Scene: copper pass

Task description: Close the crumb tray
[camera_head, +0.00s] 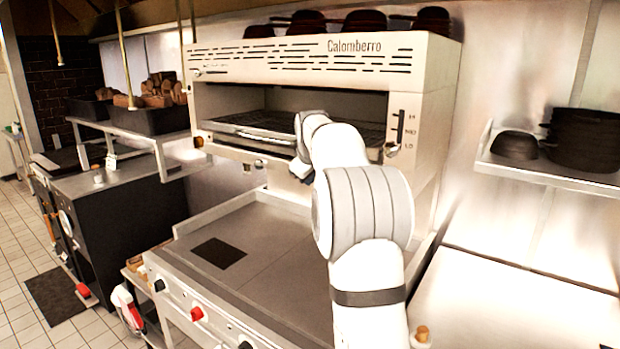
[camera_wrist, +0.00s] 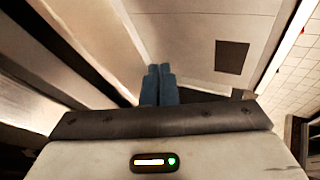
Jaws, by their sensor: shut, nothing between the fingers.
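The pale Calomberro grill (camera_head: 400,50) stands above the flat griddle (camera_head: 285,245). I cannot clearly pick out the crumb tray. A pale strip (camera_head: 232,152) runs along the grill's lower front, below the rack, and my arm hides its right part. In the wrist view my gripper (camera_wrist: 158,72) shows as two blue fingers, shut together and empty. Pale and dark long edges (camera_wrist: 70,50) lie left of them. Contact cannot be told.
The wire rack (camera_head: 265,125) sits inside the open grill. A dark square (camera_head: 218,252) lies on the otherwise clear griddle and also shows in the wrist view (camera_wrist: 231,57). Dark pans top the grill, and dark bowls (camera_head: 515,145) stand on the right shelf (camera_head: 560,175).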

